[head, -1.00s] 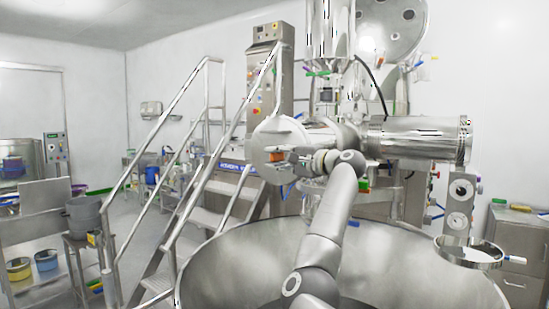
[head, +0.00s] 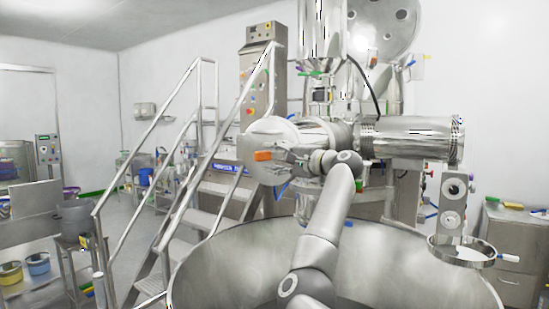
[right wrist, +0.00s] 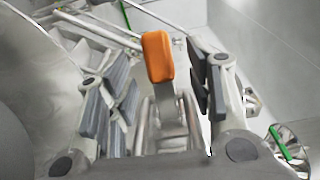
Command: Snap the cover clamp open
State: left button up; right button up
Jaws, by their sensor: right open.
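The cover clamp shows as an orange handle (head: 263,156) in front of the round metal cover at the left end of the horizontal vessel (head: 265,140). My right gripper (head: 284,154) is close to the handle, on its right in the head view. In the right wrist view the orange handle (right wrist: 158,56) stands on a metal lever (right wrist: 172,115) between the two dark-padded fingers of the open right gripper (right wrist: 162,86). Gaps show on both sides of the handle. I cannot tell its exact depth relative to the fingertips. My left gripper is not in view.
A large open steel bowl (head: 220,268) lies below my right arm. Stairs with metal railings (head: 163,120) stand to the left. A horizontal steel cylinder (head: 410,138) extends right of the cover. A control cabinet (head: 262,75) stands behind.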

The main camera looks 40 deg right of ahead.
jog(key=s+d, duration=0.1)
jog(key=s, duration=1.1)
jog(key=shift+d, duration=0.15)
